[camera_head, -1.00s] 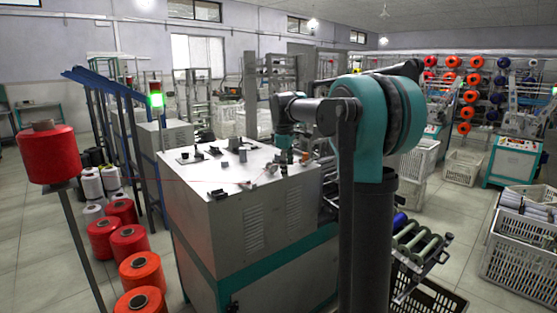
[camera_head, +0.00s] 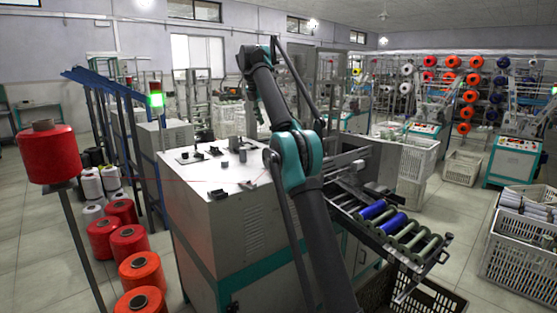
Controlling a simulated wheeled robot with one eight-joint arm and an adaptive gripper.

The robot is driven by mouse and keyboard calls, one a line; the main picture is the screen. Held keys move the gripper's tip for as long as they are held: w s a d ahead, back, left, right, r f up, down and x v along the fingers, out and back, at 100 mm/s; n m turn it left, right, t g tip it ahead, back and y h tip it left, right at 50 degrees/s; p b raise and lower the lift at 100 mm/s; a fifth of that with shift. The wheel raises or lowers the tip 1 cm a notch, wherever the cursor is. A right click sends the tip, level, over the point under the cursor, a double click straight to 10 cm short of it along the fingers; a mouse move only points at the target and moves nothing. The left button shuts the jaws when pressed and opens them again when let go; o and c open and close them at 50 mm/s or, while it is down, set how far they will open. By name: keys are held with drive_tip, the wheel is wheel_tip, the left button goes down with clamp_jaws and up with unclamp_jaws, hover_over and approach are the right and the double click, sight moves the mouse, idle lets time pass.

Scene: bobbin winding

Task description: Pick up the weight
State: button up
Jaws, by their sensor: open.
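Several small grey and dark metal pieces (camera_head: 233,143) stand on the white top of the grey and teal winding machine (camera_head: 190,178). They are too small to tell which of them is the weight. A thin red thread runs across the machine top. My arm rises in front of the machine's right side, with its forearm pointing up and back. My gripper does not show; the arm's far end is hidden behind its own links. The part of the machine top behind my arm is hidden too.
A rack of rollers with blue bobbins (camera_head: 381,216) juts out at the machine's right, above a dark crate (camera_head: 428,298). A red thread cone (camera_head: 46,155) on a stand and several red spools (camera_head: 142,270) are at the left. White crates (camera_head: 520,253) stand at the right.

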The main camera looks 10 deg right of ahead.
drive_tip(key=x, duration=1.6)
drive_tip(key=shift+f, duration=0.3)
clamp_jaws()
drive_tip(key=shift+r, duration=0.1)
